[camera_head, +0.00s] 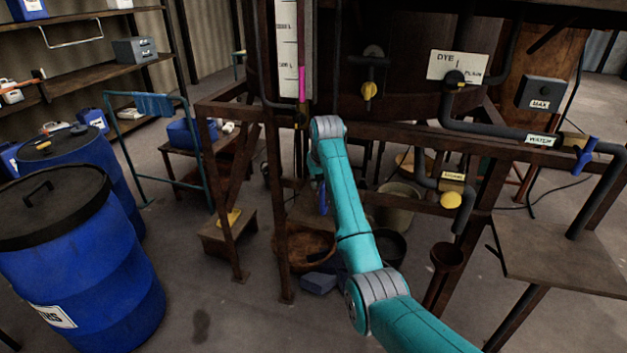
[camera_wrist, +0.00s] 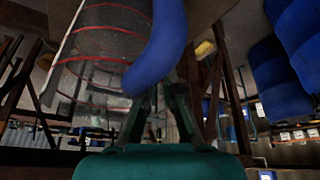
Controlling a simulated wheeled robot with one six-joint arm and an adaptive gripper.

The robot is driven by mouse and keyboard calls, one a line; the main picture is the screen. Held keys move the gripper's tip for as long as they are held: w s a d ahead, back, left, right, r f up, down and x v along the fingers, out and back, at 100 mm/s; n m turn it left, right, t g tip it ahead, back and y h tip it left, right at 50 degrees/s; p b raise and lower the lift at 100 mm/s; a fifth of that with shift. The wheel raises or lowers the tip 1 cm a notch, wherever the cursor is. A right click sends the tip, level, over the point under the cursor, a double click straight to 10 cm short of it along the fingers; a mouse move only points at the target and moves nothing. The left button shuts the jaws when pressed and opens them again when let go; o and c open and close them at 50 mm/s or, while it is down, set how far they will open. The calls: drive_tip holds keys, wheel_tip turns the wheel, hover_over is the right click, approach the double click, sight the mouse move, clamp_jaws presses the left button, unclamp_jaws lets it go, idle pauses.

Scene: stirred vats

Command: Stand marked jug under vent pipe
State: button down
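In the wrist view, a clear jug (camera_wrist: 100,50) with red marking rings fills the upper left, tilted in the picture. Its thick blue handle (camera_wrist: 165,45) runs down between the fingers of my gripper (camera_wrist: 163,95), which looks shut on it. In the head view my gripper and the jug's body are hidden behind my teal arm and the vat frame. A small blue strip (camera_head: 322,198) shows beside the arm there; I cannot tell whether it is the handle. No pipe reads as a vent; a dark pipe (camera_head: 462,219) with a yellow knob points downward at right.
Rusty frame posts (camera_head: 287,240) and a cross beam (camera_head: 400,132) surround my arm. A bucket (camera_head: 398,206), a brown basin (camera_head: 305,248) and a funnel (camera_head: 447,256) stand below. A metal table (camera_head: 560,255) is at right, blue drums (camera_head: 85,265) at left.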

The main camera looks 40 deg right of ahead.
drive_tip(key=shift+f, duration=0.15)
drive_tip(key=c, duration=1.3)
unclamp_jaws()
drive_tip(key=v, duration=1.2)
drive_tip(key=shift+s, duration=0.1)
